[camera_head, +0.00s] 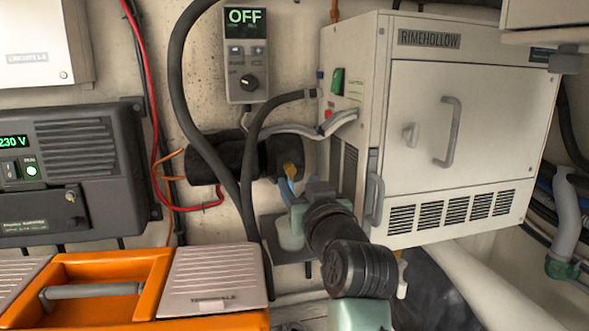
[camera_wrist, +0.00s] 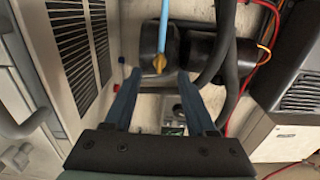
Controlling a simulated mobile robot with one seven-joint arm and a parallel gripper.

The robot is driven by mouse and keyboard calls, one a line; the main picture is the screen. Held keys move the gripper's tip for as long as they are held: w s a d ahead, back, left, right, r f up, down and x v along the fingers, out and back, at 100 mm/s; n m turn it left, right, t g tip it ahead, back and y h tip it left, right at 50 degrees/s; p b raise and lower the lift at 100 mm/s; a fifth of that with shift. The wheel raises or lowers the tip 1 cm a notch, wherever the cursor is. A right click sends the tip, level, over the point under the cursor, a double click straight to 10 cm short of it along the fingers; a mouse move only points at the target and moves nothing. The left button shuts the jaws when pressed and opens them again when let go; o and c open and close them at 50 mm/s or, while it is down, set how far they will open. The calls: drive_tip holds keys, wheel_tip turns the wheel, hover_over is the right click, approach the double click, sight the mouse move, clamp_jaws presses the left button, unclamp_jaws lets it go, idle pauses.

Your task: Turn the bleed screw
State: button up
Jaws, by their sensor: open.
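A small yellow, wing-shaped piece, which looks like the bleed screw (camera_head: 291,171), sits at the right end of a dark cylinder (camera_head: 212,157) on the back wall. A light blue tube (camera_wrist: 164,25) meets the yellow piece (camera_wrist: 159,63) in the wrist view. My gripper (camera_head: 305,190) is just below and to the right of it in the head view. In the wrist view my gripper (camera_wrist: 158,73) is open, with one blue-grey finger on each side of the yellow piece's line. The fingertips look close to it; I cannot tell the depth gap or any contact.
A white cabinet (camera_head: 455,150) stands close on the right. Dark hoses (camera_head: 178,75) and a red cable (camera_head: 149,90) run along the wall. A control panel reading OFF (camera_head: 246,50) hangs above. An orange toolbox (camera_head: 110,310) and black 230 V unit (camera_head: 75,165) are left.

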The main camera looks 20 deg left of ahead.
sight(292, 173)
drive_tip(key=shift+p+x, duration=0.55)
drive_tip(key=shift+x, duration=1.8)
clamp_jaws()
